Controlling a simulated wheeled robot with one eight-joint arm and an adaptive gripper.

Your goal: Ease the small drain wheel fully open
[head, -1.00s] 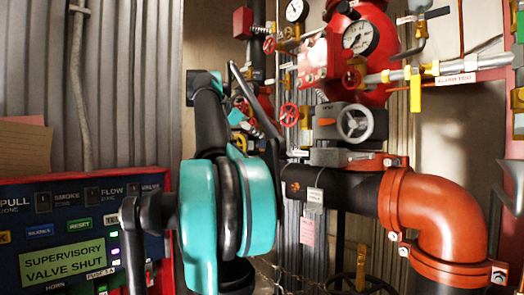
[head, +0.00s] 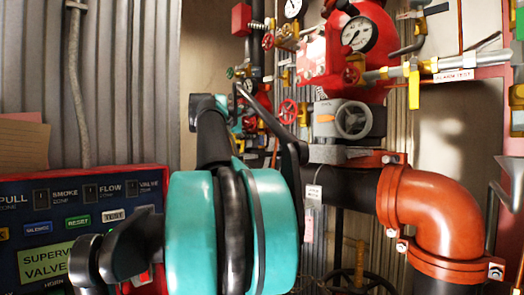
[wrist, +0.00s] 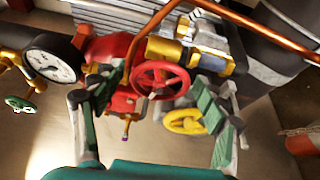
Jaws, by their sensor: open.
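In the wrist view a red handwheel (wrist: 160,80) lies between the fingers of my gripper (wrist: 155,92). A smaller yellow handwheel (wrist: 186,121) sits below and right of it, near the right finger. Which of them is the drain wheel I cannot tell. My gripper is open and holds nothing; I cannot tell if a finger touches either wheel. In the head view my teal arm covers the centre, and the gripper is mostly hidden behind it among small valves. A red handwheel (head: 288,111) shows just right of the arm.
A copper-coloured pipe (wrist: 262,25) crosses the top of the wrist view. A gauge (wrist: 50,60) and a green handwheel (wrist: 20,103) are at left.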

